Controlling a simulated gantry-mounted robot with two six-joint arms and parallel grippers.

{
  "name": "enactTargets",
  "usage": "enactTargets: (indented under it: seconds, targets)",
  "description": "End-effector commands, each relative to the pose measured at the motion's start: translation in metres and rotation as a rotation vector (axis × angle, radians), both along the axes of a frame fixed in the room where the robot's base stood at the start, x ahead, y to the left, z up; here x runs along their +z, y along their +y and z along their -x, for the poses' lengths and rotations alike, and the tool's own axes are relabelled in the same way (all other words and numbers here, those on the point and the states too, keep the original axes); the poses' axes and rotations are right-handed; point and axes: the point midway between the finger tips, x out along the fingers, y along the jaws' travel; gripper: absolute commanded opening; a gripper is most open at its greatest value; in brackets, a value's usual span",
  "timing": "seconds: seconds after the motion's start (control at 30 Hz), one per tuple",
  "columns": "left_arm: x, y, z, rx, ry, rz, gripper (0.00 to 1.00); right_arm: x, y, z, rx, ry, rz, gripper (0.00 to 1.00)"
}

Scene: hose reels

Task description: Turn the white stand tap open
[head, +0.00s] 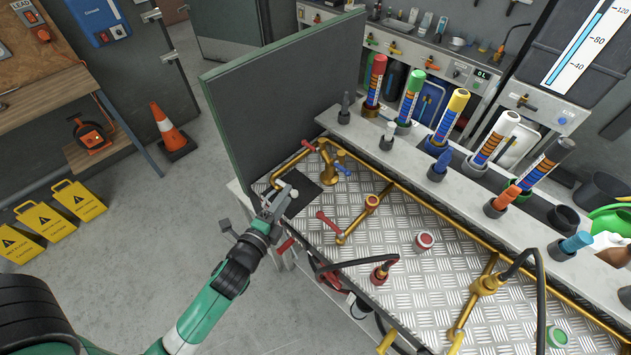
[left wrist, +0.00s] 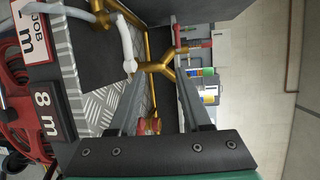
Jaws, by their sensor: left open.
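In the left wrist view a white lever (left wrist: 126,42) stands beside brass pipework (left wrist: 157,68), close to the tip of my left finger. My left gripper (left wrist: 158,78) is open with nothing held, and the brass pipe fork shows between and beyond its fingertips. In the head view my left gripper (head: 282,200) is over the left end of the metal bench. The white lever is hard to make out there, being small and close to the gripper. A brass stand pipe (head: 327,165) with a red and a blue handle stands just behind. My right gripper does not show.
A dark upright panel (head: 283,115) closes off the bench's left end. Red levers (head: 328,222) and brass pipes (head: 430,207) cross the patterned plate. A shelf (head: 405,160) with coloured tubes runs behind. Black hoses stand at the front right.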

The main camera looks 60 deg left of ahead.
Motion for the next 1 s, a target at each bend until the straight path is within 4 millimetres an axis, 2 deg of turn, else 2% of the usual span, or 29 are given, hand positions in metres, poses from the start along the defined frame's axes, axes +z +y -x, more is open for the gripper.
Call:
enactTargets:
  seconds: [0.03, 0.1, 0.37, 0.53, 0.8, 1.0]
  targets:
    - [-0.028, 0.002, 0.010, 0.015, 0.021, 0.010, 0.48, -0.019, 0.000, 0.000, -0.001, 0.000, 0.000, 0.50]
    - [-0.040, 0.005, 0.017, 0.029, 0.035, 0.016, 0.48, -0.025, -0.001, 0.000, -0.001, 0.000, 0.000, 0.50]
    - [-0.039, 0.010, 0.016, 0.039, 0.033, 0.016, 0.48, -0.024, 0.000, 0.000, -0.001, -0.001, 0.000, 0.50]
    - [-0.043, 0.025, -0.003, 0.041, 0.030, 0.016, 0.48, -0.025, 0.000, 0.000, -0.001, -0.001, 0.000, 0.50]
    - [-0.055, 0.061, -0.050, 0.039, 0.031, 0.016, 0.48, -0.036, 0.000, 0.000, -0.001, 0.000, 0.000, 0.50]
    - [-0.060, 0.076, -0.070, 0.039, 0.032, 0.017, 0.48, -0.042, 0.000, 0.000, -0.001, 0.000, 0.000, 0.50]
